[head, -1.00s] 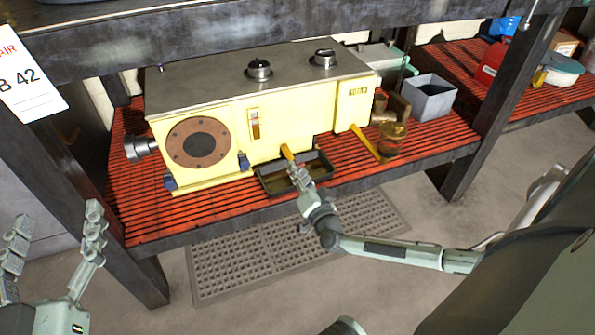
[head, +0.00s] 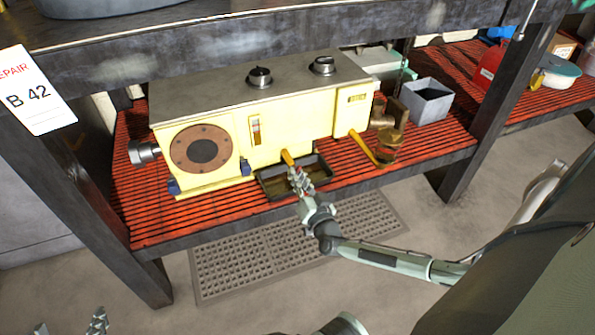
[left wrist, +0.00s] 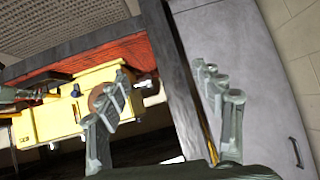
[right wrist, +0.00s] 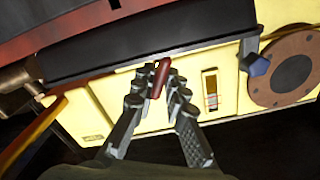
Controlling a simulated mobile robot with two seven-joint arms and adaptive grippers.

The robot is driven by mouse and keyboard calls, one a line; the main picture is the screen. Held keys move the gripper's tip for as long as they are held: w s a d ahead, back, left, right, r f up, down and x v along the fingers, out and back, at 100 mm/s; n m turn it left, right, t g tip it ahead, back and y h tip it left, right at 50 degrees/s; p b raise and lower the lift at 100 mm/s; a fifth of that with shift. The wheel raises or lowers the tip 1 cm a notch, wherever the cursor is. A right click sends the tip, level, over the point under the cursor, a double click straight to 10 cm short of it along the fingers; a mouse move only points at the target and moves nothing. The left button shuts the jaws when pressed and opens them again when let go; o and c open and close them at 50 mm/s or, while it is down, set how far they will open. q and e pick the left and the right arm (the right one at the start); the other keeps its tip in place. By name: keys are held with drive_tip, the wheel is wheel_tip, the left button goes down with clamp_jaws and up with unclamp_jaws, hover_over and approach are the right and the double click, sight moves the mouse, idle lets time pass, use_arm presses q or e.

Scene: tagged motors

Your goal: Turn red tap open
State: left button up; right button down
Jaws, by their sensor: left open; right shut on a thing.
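The red tap handle (right wrist: 160,78) is a short dark-red bar in the right wrist view. It lies between the fingertips of my right gripper (right wrist: 157,88), which is shut on it. In the head view, my right gripper (head: 297,176) is at the front of the yellow machine (head: 285,130), just by a short orange spout (head: 288,157). The red handle is hidden there by the fingers. My left gripper (left wrist: 168,92) is open and empty, away from the machine. Only its tip (head: 97,322) shows at the head view's bottom left edge.
A dark drip tray (head: 268,187) sits on the red slatted shelf (head: 225,207) under the spout. A longer orange pipe (head: 363,147) and brass fitting (head: 388,149) are to the right. A grey box (head: 427,100) stands beyond. Dark posts (head: 75,175) bound the shelf.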

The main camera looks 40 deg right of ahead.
drive_tip(key=shift+n+p, duration=0.55)
drive_tip(key=shift+n, duration=0.15)
use_arm(q)
drive_tip(key=s+a+f+n+g+y+p, duration=0.1)
drive_tip(key=s+a+f+g+y, duration=0.1)
drive_tip(key=s+a+f+g, duration=0.25)
drive_tip(key=s+a+f+g+y, duration=0.1)
drive_tip(key=s+a+g, duration=0.2)
drive_tip(key=s+a, duration=0.3)
use_arm(e)
drive_tip(key=shift+n, duration=0.9)
drive_tip(key=n+p, duration=0.3)
drive_tip(key=n, duration=0.2)
use_arm(q)
wheel_tip(320, 180, down, 9)
drive_tip(key=w+d+p, duration=0.1)
drive_tip(key=shift+w+d, duration=0.2)
drive_tip(key=shift+w, duration=0.05)
use_arm(e)
drive_tip(key=shift+n, duration=1.5)
drive_tip(key=c, duration=1.5)
unclamp_jaws()
drive_tip(key=shift+o, duration=0.2)
use_arm(q)
drive_tip(key=shift+w, duration=0.1)
